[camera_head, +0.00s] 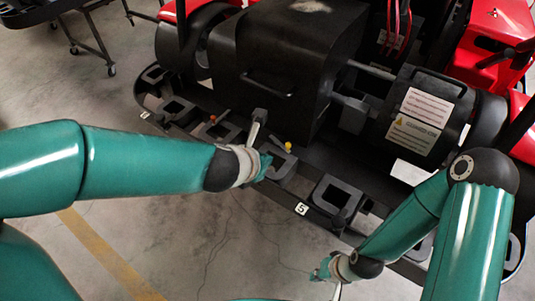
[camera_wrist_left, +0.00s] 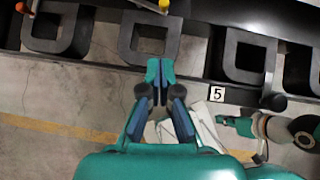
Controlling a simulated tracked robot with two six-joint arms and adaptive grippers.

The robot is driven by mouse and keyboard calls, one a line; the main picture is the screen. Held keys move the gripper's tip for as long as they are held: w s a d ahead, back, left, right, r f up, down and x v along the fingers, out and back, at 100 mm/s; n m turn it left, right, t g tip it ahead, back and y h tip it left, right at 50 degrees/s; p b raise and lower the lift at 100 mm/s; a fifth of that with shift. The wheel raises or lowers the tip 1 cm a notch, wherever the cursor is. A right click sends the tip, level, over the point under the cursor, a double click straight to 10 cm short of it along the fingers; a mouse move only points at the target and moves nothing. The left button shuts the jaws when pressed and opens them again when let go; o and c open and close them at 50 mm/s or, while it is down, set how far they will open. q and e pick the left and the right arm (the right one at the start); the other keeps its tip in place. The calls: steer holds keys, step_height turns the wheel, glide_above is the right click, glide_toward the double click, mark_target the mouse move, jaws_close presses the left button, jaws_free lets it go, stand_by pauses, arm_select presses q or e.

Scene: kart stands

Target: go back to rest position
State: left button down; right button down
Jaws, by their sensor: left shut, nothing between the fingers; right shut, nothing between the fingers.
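My left gripper (camera_head: 264,165) is at the end of the arm from the left, close to the kart's black rear bumper (camera_head: 334,196) in the head view. In the left wrist view my left gripper (camera_wrist_left: 154,72) points at the bumper (camera_wrist_left: 180,70), its fingers together and empty. I cannot tell whether it touches the bumper. My right gripper (camera_head: 325,273) is low in the head view, over the floor in front of the bumper. It is shut and empty, and also shows at the right of the left wrist view (camera_wrist_left: 226,122).
The kart has a black engine cover (camera_head: 285,70) and a cylinder with warning labels (camera_head: 413,122). A yellow knob (camera_head: 288,146) and a red knob (camera_head: 212,118) stand by the bumper. A dark stand (camera_head: 95,45) is at upper left. Bare floor (camera_head: 215,240) lies in front.

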stand_by(0.6)
arm_select(q)
steer(key=s+a+f+m+g+y, duration=0.1)
steer(key=s+a+f+g, duration=0.15)
steer(key=a+f, duration=0.55)
steer(key=s+a+f+m+g+y, duration=0.1)
steer(key=s+a+f+g, duration=0.15)
steer(key=f, duration=0.95)
steer(key=s+d+f+m+g+h, duration=0.1)
steer(key=s+f+m, duration=0.4)
steer(key=m, duration=0.8)
steer(key=s+d+f+m+g+h, duration=0.1)
steer(key=s+f+m, duration=0.3)
steer(key=m, duration=1)
steer(key=s, duration=0.3)
steer(key=shift+s+f+h, duration=0.25)
steer(key=shift+f+h, duration=0.15)
